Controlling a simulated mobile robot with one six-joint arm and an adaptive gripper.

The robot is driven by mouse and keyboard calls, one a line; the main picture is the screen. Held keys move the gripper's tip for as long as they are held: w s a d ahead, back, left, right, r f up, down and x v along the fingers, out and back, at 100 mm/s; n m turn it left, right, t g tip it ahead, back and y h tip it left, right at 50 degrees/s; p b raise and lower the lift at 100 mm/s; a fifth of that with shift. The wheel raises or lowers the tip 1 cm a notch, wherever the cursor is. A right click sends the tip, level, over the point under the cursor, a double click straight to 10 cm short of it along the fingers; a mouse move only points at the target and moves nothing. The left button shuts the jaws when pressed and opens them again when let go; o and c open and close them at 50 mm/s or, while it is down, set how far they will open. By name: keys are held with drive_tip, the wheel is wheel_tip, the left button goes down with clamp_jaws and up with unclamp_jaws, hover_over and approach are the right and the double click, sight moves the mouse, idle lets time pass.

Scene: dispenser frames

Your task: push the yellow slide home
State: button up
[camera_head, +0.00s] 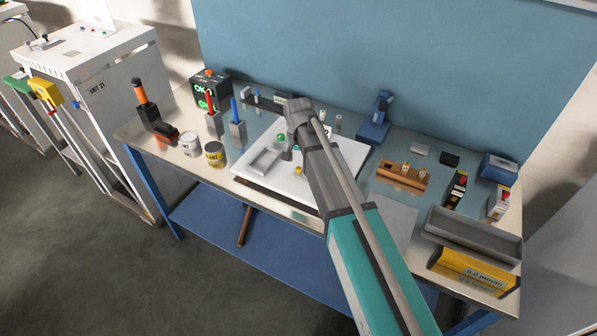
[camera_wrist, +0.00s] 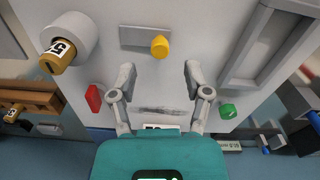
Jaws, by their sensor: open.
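The yellow slide shows as a round yellow knob (camera_wrist: 159,46) at the edge of a flat grey strip (camera_wrist: 133,37) on the white panel (camera_wrist: 185,110). In the head view the yellow knob (camera_head: 298,170) sits near the front of the panel (camera_head: 324,186), just left of my arm. My gripper (camera_wrist: 159,74) is open and empty, with its fingers spread wide. The knob lies between the lines of the fingers, a little beyond their tips, with no contact visible. In the head view my gripper (camera_head: 287,154) is small and partly hidden by my arm.
A red part (camera_wrist: 93,98) and a green knob (camera_wrist: 227,111) flank my fingers. A white cylinder with a gold end (camera_wrist: 68,40) stands at upper left in the wrist view. A grey tray (camera_head: 263,161) lies on the panel. Cans (camera_head: 215,154) stand left of it.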

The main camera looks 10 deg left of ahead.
sight(299, 168)
drive_tip(key=shift+f+b, duration=1.6)
drive_tip(key=shift+f, duration=0.35)
clamp_jaws()
